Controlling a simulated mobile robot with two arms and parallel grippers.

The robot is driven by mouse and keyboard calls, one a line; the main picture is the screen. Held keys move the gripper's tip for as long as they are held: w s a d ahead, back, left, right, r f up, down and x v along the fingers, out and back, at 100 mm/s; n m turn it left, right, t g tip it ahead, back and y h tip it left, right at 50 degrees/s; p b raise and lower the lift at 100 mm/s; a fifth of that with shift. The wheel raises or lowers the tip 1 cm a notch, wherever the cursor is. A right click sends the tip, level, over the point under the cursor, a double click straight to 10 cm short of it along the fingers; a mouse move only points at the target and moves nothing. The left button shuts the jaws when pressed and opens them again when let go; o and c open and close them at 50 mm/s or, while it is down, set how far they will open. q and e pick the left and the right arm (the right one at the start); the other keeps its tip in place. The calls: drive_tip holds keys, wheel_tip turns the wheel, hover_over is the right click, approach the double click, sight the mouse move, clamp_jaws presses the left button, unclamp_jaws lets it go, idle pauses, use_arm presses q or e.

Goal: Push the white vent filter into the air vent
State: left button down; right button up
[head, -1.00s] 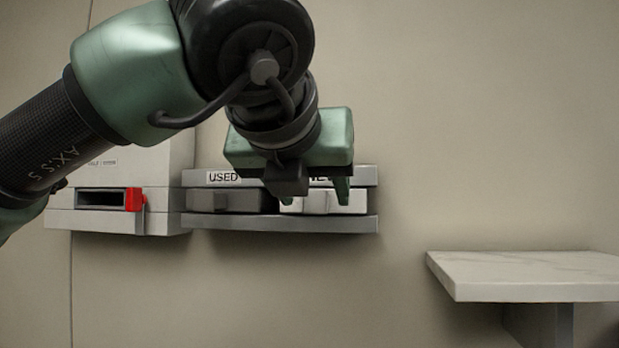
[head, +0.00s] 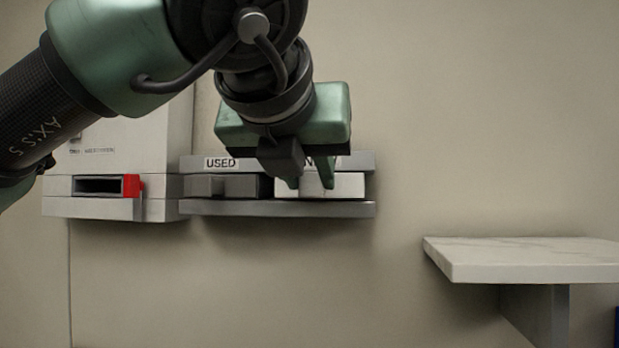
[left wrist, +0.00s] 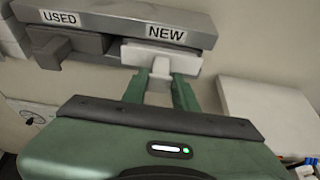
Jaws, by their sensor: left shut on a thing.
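The white vent filter (head: 350,185) sits in the NEW slot of the grey wall rack. It also shows in the left wrist view (left wrist: 188,63), where its tab (left wrist: 160,73) points toward me. My left gripper (head: 311,184) is in front of the rack, its green fingers shut on the tab from either side. In the left wrist view the fingertips (left wrist: 160,88) flank the tab. The air vent (head: 98,186) is a dark slot in the white box at the left, with a red latch (head: 132,186) at its right end. My right gripper is out of view.
A dark grey filter (head: 240,187) lies in the USED slot, left of the white one. The rack's lower ledge (head: 230,208) runs under both. A white marble shelf (head: 525,262) stands at the right. The wall between rack and shelf is clear.

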use_arm(q)
drive_tip(key=shift+s+a, duration=0.1)
drive_tip(key=shift+s, duration=0.25)
drive_tip(key=shift+s+b, duration=0.45)
drive_tip(key=shift+b, duration=0.05)
drive_tip(key=shift+s+a+b, duration=0.15)
drive_tip(key=shift+s+b, duration=0.2)
drive_tip(key=shift+s, duration=0.35)
drive_tip(key=shift+s+a, duration=0.1)
drive_tip(key=shift+s, duration=0.05)
drive_tip(key=shift+s+a+b, duration=0.1)
drive_tip(key=shift+s+b, duration=0.45)
drive_tip(key=shift+s, duration=0.3)
drive_tip(key=shift+s+a+b, duration=0.15)
drive_tip(key=shift+s+b, duration=0.25)
